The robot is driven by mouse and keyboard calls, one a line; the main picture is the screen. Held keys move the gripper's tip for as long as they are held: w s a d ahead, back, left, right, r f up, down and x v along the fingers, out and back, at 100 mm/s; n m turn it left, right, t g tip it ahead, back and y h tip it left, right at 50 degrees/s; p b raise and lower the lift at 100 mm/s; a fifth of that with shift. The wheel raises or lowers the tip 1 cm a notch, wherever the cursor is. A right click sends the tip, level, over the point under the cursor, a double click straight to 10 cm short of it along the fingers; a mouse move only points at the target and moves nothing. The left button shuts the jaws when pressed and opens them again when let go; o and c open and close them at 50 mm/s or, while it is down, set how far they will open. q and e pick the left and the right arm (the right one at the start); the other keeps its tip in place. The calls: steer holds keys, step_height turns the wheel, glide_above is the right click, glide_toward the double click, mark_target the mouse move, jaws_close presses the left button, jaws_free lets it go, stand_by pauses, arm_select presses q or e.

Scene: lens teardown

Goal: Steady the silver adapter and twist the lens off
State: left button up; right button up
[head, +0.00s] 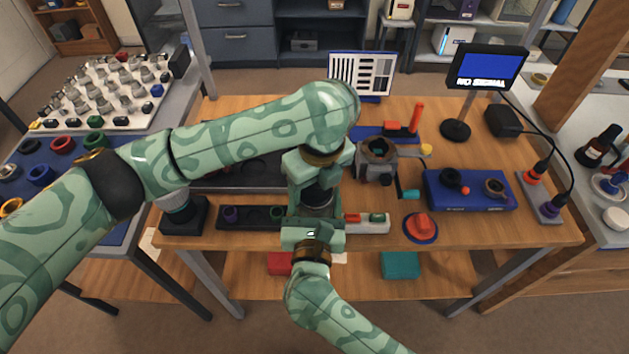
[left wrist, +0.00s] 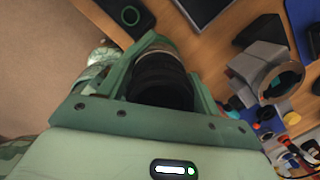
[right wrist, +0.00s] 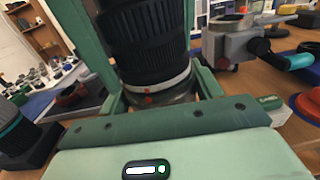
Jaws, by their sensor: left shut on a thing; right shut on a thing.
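The black ribbed lens (right wrist: 145,45) stands upright between my two grippers. It shows dark in the left wrist view (left wrist: 160,85) and only in part in the head view (head: 318,196). The silver adapter (right wrist: 165,97), a pale metal ring with a red dot, sits at the lens's lower end, joined to it. My left gripper (head: 319,176) comes from above and is shut on the lens. My right gripper (head: 312,228) comes from the front, lower down, and is shut around the silver adapter. The fingers hide parts of both pieces.
A grey clamp fixture (head: 376,163) with a teal handle stands just right of the grippers. A red button (head: 420,227), a blue block (head: 440,198) and a monitor (head: 487,68) are farther right. A dark slotted tray (head: 255,217) and another lens (head: 180,207) are left.

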arm_select(q)
steer(key=shift+n, duration=1)
steer(key=shift+a+n+g, duration=0.1)
steer(key=shift+n+g, duration=0.2)
steer(key=shift+n, duration=0.8)
steer(key=shift+n+y, duration=0.3)
steer(key=shift+n, duration=0.1)
steer(key=shift+n, duration=1.1)
steer(key=shift+n+g, duration=0.3)
steer(key=shift+n, duration=0.3)
